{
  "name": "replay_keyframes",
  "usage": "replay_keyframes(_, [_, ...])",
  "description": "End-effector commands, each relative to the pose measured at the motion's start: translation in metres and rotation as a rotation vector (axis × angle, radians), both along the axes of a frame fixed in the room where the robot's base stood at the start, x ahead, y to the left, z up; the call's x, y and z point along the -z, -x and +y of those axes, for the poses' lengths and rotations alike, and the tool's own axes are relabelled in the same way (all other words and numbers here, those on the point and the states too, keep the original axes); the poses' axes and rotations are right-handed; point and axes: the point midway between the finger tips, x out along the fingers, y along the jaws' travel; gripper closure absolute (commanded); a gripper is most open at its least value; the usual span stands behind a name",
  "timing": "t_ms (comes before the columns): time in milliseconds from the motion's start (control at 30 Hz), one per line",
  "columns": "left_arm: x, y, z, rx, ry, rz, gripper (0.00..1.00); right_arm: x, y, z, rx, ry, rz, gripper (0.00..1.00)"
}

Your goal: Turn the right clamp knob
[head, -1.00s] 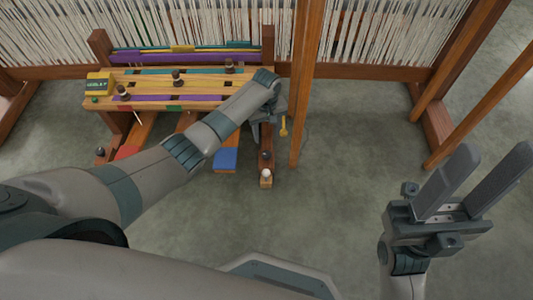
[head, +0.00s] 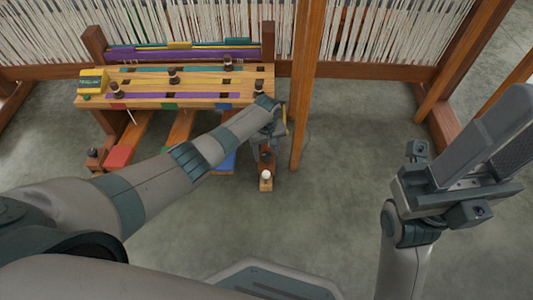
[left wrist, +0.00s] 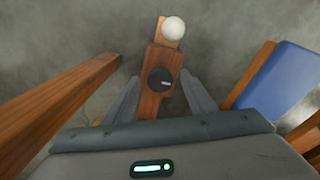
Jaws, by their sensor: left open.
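The right clamp is a brown wooden block (left wrist: 152,104) with a black round knob (left wrist: 160,80) that carries a pale pointer line. A white ball (left wrist: 173,27) sits on its lighter end piece, and also shows in the head view (head: 266,175). My left gripper (left wrist: 160,84) is open above the block, one finger on each side of the knob, with gaps beside it. In the head view my left gripper (head: 268,138) partly covers the clamp. My right gripper (head: 508,130) is open and empty at the right, far from the clamp.
A wooden bench (head: 190,101) with dark pegs and coloured strips stands left of the clamp. A wooden post (head: 305,100) rises close to its right. A blue pedal (left wrist: 285,77) lies beside it. Loom threads hang behind. The floor at centre right is clear.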

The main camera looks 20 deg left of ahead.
Motion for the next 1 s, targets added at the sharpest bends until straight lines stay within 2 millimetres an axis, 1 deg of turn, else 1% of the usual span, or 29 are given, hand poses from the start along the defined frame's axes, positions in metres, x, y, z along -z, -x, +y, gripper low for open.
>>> replay_keyframes(167, [-0.0004,0.0,-0.0002,0.0,0.0,0.0,0.49,-0.0004,0.0,0.0,0.0,0.0,0.0,0.57])
replay_keyframes(200, [-0.0004,0.0,-0.0002,0.0,0.0,0.0,0.51,-0.0004,0.0,0.0,0.0,0.0,0.0,0.57])
replay_keyframes(367, [-0.0004,0.0,-0.0001,0.0,0.0,0.0,0.9,-0.0004,0.0001,0.0001,0.0,-0.001,0.0,0.57])
replay_keyframes(767, [-0.0012,0.0004,-0.0005,0.034,0.001,0.002,0.9,-0.0033,0.0015,-0.0015,0.003,-0.004,-0.005,0.57])
replay_keyframes(1000, [-0.0022,0.0013,-0.0013,0.143,0.002,0.004,0.9,-0.0022,0.0005,-0.005,0.019,0.005,0.017,0.57])
